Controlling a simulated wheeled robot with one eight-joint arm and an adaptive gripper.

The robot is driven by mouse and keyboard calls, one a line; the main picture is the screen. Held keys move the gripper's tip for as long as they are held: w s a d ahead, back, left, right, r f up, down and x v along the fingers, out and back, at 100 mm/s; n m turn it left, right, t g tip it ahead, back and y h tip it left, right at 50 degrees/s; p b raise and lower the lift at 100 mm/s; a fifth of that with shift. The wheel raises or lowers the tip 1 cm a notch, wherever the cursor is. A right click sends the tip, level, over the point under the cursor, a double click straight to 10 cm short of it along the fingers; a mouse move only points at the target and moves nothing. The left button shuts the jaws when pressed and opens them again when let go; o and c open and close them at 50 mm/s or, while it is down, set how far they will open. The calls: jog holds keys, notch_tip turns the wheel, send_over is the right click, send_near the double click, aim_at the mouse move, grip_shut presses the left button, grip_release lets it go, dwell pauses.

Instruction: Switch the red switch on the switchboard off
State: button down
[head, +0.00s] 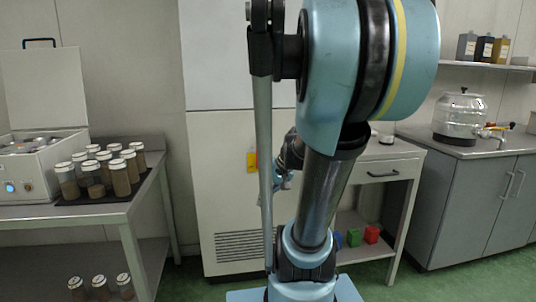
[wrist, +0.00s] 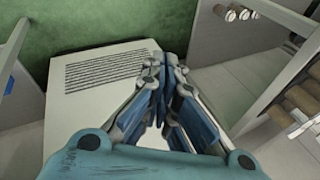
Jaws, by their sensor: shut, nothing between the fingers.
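A tall pale cabinet (head: 222,190), which looks like the switchboard, stands behind my arm with a vent grille low on its front. A small yellow plate (head: 252,161) is on its front, partly covered by my arm. I cannot make out the red switch in either view. My gripper (wrist: 164,64) is shut and empty. In the head view my gripper (head: 284,181) is mostly hidden behind my arm, in front of the cabinet. In the wrist view the cabinet (wrist: 85,108) and its grille lie beyond the fingers; the yellow plate is not visible there.
A left table (head: 95,212) holds a white case (head: 35,180) and several brown-filled jars (head: 120,177); more jars stand on its lower shelf. A right table (head: 398,155) has red and green boxes below. A grey counter (head: 470,150) bears a metal urn (head: 459,117). Green floor shows between.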

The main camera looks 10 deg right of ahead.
jog(key=w+r+m+t+y, duration=0.2)
jog(key=w+r+y, duration=0.1)
jog(key=w, duration=0.7)
jog(key=m+t+y, duration=0.3)
jog(key=t, duration=0.1)
send_near(258, 156)
jog(key=s, duration=0.5)
jog(key=w+d+m+t+y, duration=0.1)
jog(key=w+d+t, duration=0.2)
jog(key=d, duration=0.5)
jog(key=shift+w+d+f+t+y, duration=0.4)
jog(key=shift+w, duration=0.05)
jog(key=x, duration=1)
jog(key=shift+a, duration=2)
jog(key=shift+d, duration=0.15)
